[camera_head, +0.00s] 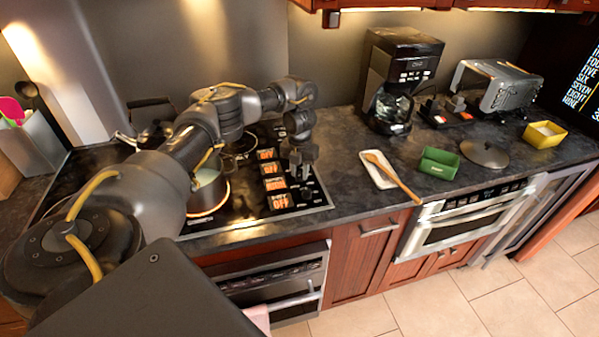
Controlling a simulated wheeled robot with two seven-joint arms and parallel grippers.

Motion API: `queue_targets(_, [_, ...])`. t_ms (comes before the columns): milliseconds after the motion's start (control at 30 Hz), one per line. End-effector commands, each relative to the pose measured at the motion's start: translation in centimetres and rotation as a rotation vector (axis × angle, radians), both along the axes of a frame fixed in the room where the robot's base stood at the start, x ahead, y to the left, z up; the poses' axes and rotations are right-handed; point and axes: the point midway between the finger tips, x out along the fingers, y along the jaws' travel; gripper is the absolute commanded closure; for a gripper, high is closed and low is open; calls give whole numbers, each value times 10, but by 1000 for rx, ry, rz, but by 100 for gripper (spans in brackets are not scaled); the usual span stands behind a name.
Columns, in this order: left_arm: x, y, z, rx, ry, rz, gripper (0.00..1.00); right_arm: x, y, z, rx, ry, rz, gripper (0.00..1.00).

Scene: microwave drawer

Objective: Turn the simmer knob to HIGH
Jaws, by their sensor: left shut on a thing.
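The black cooktop (240,232) has a column of small orange-and-white label displays by its right side. The top (266,154), second and bottom (280,201) displays read OFF. The third display (274,184) looks different, but its text is too small to read surely. My left gripper (301,176) points down just right of the displays, over the knob row. It is shut on a stove knob, which its fingers mostly hide; I cannot tell which knob it is. Other dark knobs (305,194) show just below it. My right gripper is not in view.
A pot (207,192) stands on a glowing burner, close under my left arm. To the right are a white spoon rest with a wooden spoon (393,175), a green container (439,163), a lid (484,153), a coffee maker (395,75) and a toaster (497,86).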

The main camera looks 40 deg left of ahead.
Motion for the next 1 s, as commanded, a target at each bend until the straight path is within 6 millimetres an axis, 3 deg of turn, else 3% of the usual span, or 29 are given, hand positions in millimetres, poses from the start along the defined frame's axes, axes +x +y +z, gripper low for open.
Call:
queue_targets(333, [1, 1, 1, 1, -4, -136, 96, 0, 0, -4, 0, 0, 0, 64])
queue_targets(867, [1, 1, 1, 1, -4, -161, 96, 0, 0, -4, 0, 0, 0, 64])
queue_targets(900, [1, 1, 1, 1, -3, -161, 72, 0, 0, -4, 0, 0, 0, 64])
queue_targets(1000, [1, 1, 1, 1, -3, -161, 59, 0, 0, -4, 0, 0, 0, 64])
